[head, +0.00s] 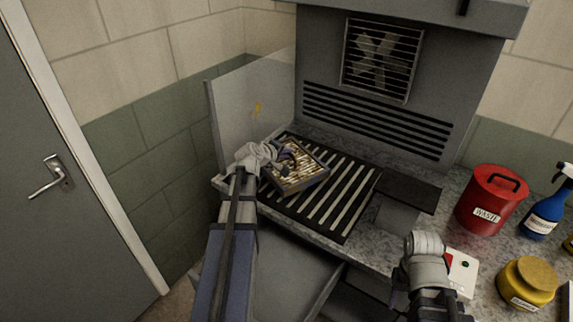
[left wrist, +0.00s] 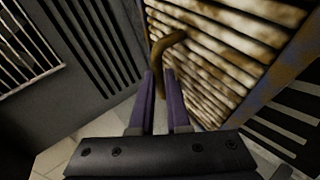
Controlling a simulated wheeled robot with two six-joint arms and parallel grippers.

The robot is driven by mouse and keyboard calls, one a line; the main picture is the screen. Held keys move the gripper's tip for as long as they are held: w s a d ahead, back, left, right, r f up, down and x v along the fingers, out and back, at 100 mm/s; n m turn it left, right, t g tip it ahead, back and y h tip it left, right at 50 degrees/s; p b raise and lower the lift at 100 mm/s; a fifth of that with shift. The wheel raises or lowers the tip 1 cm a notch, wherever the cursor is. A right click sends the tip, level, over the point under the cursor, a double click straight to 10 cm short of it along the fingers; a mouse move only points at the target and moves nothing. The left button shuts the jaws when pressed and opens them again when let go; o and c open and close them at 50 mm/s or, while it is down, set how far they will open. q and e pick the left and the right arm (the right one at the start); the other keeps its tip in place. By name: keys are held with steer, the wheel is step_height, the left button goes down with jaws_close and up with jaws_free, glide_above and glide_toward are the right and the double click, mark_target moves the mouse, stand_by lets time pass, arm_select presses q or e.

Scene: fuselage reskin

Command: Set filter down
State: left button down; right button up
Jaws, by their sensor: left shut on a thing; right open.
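The filter (head: 298,170) is a square framed panel with dirty, brown-stained slats. It is at the left part of the slatted grate (head: 345,200) in the head view, tilted. I cannot tell whether it touches the grate. In the left wrist view the filter (left wrist: 235,50) fills the upper right, with a brown curved handle (left wrist: 167,48) on its face. My left gripper (left wrist: 160,80) has its purple fingers shut on that handle; in the head view it is at the filter's left edge. My right gripper (head: 425,245) is open and empty over the counter's front edge, away from the filter.
A grey hood with a fan grille (head: 381,58) stands behind the grate. A clear side panel (head: 254,105) is at its left. A red waste bin (head: 490,200), a blue spray bottle (head: 545,215) and a yellow jar (head: 526,284) stand on the right. The right part of the grate is clear.

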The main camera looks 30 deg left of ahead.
mark_target(287, 161)
arm_select(q)
step_height(287, 161, down, 4)
steer(key=b, duration=0.3)
steer(key=shift+r, duration=0.25)
steer(key=c, duration=0.9)
jaws_free()
